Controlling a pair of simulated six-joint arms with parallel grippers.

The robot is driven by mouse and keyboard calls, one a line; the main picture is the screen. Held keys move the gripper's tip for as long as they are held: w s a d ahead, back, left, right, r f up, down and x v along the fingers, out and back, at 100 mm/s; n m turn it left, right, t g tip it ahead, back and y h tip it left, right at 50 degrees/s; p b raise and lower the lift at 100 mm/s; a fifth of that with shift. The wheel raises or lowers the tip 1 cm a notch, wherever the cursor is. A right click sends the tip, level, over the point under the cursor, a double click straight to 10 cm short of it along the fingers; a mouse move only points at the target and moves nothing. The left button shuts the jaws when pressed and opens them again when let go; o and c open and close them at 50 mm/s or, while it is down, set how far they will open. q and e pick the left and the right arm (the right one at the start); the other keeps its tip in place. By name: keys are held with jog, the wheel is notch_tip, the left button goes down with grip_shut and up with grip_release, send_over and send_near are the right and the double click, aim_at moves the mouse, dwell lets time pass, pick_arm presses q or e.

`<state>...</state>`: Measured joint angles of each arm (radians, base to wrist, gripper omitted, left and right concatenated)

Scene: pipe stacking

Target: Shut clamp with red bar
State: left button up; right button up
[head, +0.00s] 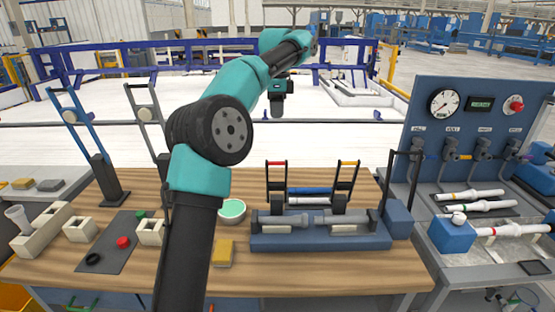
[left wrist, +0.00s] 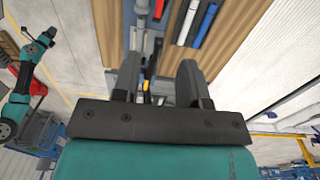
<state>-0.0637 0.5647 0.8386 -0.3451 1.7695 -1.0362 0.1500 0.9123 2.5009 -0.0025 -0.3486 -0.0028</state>
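The clamp with the red bar (head: 277,163) stands at the left of the blue fixture (head: 320,242), its two-armed handle raised. A matching clamp with an orange bar (head: 348,163) stands raised at the right. Grey pipe pieces (head: 328,219) lie in the fixture. My left gripper (head: 277,105) hangs in the air above and behind the red-bar clamp, apart from it. In the left wrist view its fingers (left wrist: 158,82) are spread, with nothing clearly held. At that view's left edge is another teal arm (left wrist: 30,60), apparently my right one; its fingers are too small to read.
Tall blue-handled (head: 62,95) and grey-handled (head: 142,118) levers stand at the left. A green-filled bowl (head: 232,210) and a yellow block (head: 224,252) lie left of the fixture. A gauge panel (head: 475,115) stands right. Blue (left wrist: 208,18) and white pipes lie behind the fixture.

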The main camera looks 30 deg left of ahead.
pick_arm(q)
notch_tip(320, 180, down, 17)
jog(key=shift+s+d+f, duration=0.1)
jog(key=shift+s, duration=0.05)
dwell(0.6)
jog(key=shift+c, duration=0.3)
grip_shut()
